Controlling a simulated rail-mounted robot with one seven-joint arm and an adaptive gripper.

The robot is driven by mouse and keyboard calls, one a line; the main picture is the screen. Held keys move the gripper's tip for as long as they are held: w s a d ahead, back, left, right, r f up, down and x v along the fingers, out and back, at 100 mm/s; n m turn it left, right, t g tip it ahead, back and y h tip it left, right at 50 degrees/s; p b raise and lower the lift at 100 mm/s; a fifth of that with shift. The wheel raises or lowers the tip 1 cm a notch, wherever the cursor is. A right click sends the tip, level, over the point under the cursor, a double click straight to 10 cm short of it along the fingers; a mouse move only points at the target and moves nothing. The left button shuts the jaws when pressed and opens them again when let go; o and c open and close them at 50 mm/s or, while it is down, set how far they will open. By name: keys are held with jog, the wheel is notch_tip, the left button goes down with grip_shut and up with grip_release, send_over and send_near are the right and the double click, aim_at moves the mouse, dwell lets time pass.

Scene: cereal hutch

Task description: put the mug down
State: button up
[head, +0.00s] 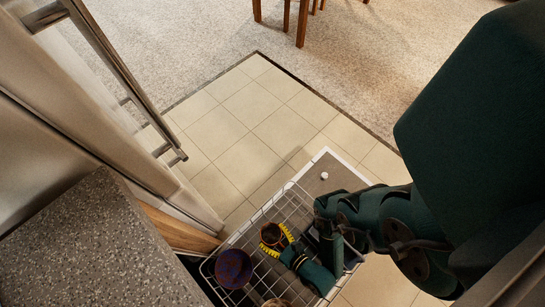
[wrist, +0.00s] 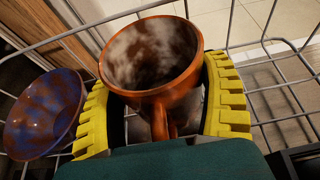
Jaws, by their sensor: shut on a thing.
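The mug is orange-brown with a mottled whitish inside. In the wrist view the mug (wrist: 152,55) sits between the two yellow ribbed fingers of my gripper (wrist: 165,105), its handle toward my palm. My gripper is shut on it. In the head view the mug (head: 270,235) and my gripper (head: 274,240) are over the wire rack (head: 262,213). The mug looks roughly upright, its open top toward the wrist camera. I cannot tell whether its base touches the rack wires.
A blue and rust-brown bowl (wrist: 42,112) is left of the mug, and shows in the head view (head: 234,268). A brownish round thing (head: 277,303) is cut off at the bottom edge. A grey counter (head: 95,245) and the handled appliance front (head: 125,75) stand left. Tiled floor lies beyond.

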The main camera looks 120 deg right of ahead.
aim_at(281, 245)
jog(key=shift+f, duration=0.25)
jog(key=shift+w+d+f, duration=0.1)
jog(key=shift+d+f, duration=0.05)
jog(key=shift+f, duration=0.15)
jog(key=o, duration=1.1)
jog(key=shift+a, duration=0.25)
jog(key=shift+o, duration=0.2)
jog(key=shift+r, duration=0.2)
jog(key=shift+s+a+r+p, duration=0.2)
jog(key=shift+a+r+p, duration=0.4)
jog(key=shift+a+r, duration=0.05)
jog(key=shift+s+a+r+p, duration=0.2)
jog(key=shift+a+r+p, duration=0.35)
jog(key=shift+a+r, duration=0.05)
jog(key=p+v, duration=0.1)
jog(key=v, duration=0.5)
jog(key=p+v, duration=0.1)
jog(key=v, duration=0.1)
jog(key=shift+s+a+f+p, duration=0.1)
jog(key=shift+s+a+p, duration=0.15)
jog(key=shift+a, duration=0.2)
